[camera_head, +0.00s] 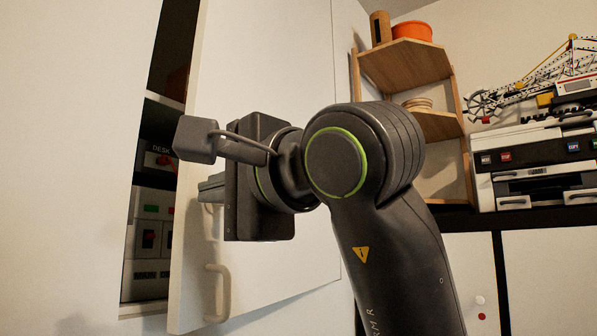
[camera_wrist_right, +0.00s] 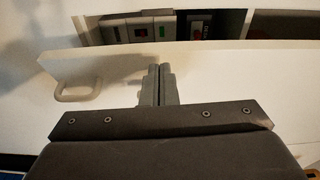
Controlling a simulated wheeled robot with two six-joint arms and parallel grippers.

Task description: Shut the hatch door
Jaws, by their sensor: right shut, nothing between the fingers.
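The white hatch door (camera_head: 270,60) stands partly open in the head view, with a gap along its left edge. Its pale handle (camera_head: 217,293) is low near that edge; it also shows at the left of the right wrist view (camera_wrist_right: 78,92). My right gripper (camera_head: 208,188) is in front of the door, above the handle. In the right wrist view its fingers (camera_wrist_right: 158,84) are together and empty, over the door face near its edge. Whether they touch the door I cannot tell. The fingertips are partly hidden by the wrist in the head view. My left gripper is out of view.
Behind the gap is a dark compartment with control panels (camera_head: 152,235) and switches. A wooden shelf (camera_head: 405,65) with an orange bowl (camera_head: 411,31) stands at the back right. A printer (camera_head: 535,160) sits on a dark counter at right. A white wall fills the left.

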